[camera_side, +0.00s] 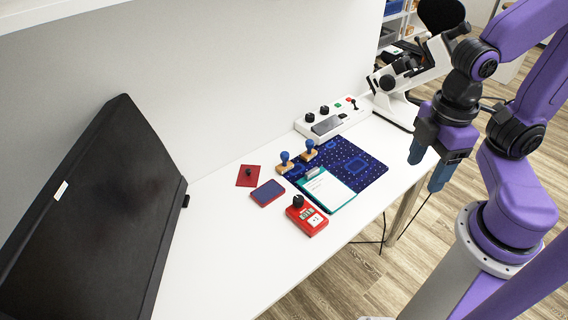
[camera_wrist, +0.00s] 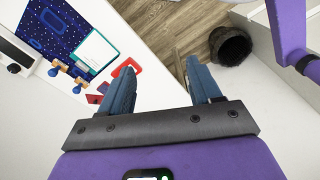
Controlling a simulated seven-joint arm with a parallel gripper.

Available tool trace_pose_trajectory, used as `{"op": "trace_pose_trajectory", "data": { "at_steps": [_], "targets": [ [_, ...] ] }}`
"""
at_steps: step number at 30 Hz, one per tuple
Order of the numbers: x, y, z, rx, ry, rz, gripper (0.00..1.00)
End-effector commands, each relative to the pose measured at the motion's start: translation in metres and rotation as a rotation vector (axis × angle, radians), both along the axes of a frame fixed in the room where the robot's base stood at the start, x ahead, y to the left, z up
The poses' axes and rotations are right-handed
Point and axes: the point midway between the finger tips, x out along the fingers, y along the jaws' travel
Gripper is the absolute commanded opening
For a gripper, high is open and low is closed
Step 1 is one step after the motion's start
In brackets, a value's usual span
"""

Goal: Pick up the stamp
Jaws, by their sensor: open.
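Two stamps with blue knob handles and wooden bases stand upright on the white table: the left stamp (camera_side: 285,162) and the right stamp (camera_side: 309,149), both by the left edge of a dark blue patterned mat. In the wrist view, one stamp (camera_wrist: 81,85) and the other stamp (camera_wrist: 58,68) show at the left, off to the side of the fingers. I cannot tell which one the task means. My gripper (camera_side: 427,165) is open and empty, pointing down beyond the right end of the table, well apart from both stamps.
A teal-edged pad (camera_side: 332,187) lies on the mat (camera_side: 371,171). Near it are a blue-topped ink pad (camera_side: 268,193), a red square (camera_side: 244,181) and a red meter (camera_side: 309,218). Behind are a control box (camera_side: 332,122) and microscope (camera_side: 398,106). A black monitor (camera_side: 90,210) stands left.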

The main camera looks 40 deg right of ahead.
Motion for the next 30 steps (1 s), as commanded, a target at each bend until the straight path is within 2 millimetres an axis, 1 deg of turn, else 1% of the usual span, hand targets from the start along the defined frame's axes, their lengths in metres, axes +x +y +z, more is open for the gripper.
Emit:
{"op": "trace_pose_trajectory", "data": {
  "at_steps": [8, 11, 13, 17, 18, 20, 21, 23, 25, 29, 30],
  "targets": [
    [0.002, 0.002, 0.000, -0.001, 0.000, 0.002, 0.64],
    [0.014, 0.009, 0.002, -0.003, 0.000, 0.014, 0.64],
    [0.030, 0.019, 0.003, -0.006, 0.000, 0.031, 0.64],
    [0.071, 0.039, 0.003, -0.011, -0.002, 0.080, 0.64],
    [0.085, 0.045, 0.002, -0.012, -0.002, 0.096, 0.64],
    [0.107, 0.053, 0.000, -0.015, -0.001, 0.121, 0.64],
    [0.121, 0.057, -0.001, -0.016, -0.001, 0.138, 0.64],
    [0.143, 0.062, -0.004, -0.018, -0.001, 0.161, 0.64],
    [0.170, 0.066, -0.009, -0.020, -0.001, 0.191, 0.64],
    [0.219, 0.068, -0.020, -0.024, 0.001, 0.244, 0.64],
    [0.234, 0.068, -0.025, -0.025, 0.002, 0.259, 0.64]
  ]
}}
